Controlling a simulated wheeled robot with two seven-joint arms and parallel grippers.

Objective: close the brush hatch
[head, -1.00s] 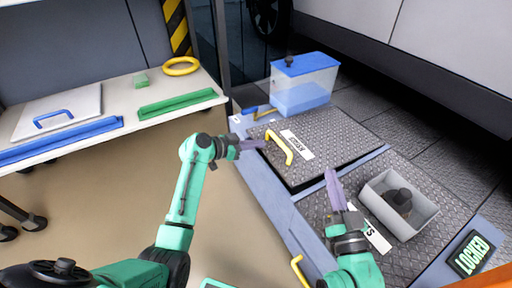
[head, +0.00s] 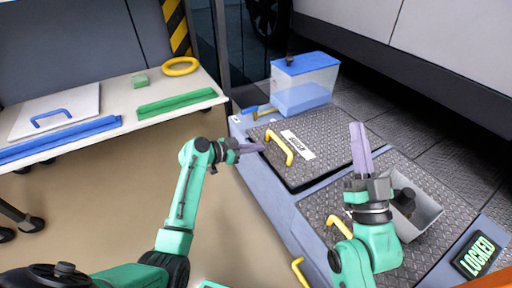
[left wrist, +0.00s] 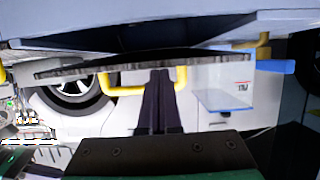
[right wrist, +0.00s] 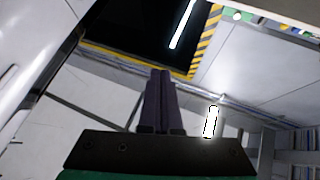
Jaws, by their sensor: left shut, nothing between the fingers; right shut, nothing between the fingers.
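A patterned grey hatch lid (head: 330,145) with a yellow handle (head: 283,152) and a white label lies in the blue-grey deck, centre of the head view. I cannot read its label clearly. A dark edge shows along its near side. In the left wrist view the lid (left wrist: 200,58) is seen nearly edge-on, with a dark gap between it and the blue surface; its handle (left wrist: 122,92) is beside my fingertips. My left gripper (head: 262,147) is shut and empty, close to the handle; contact is unclear. My right gripper (head: 357,126) is shut and empty, raised over the deck.
A second patterned panel (head: 445,190) has a grey bin (head: 428,215) with a dark object, partly hidden by my right arm. A clear blue-lidded tank (head: 303,85) stands behind the lid. A LOCKED sign (head: 476,253) is at right. A white bench (head: 75,145) stands left.

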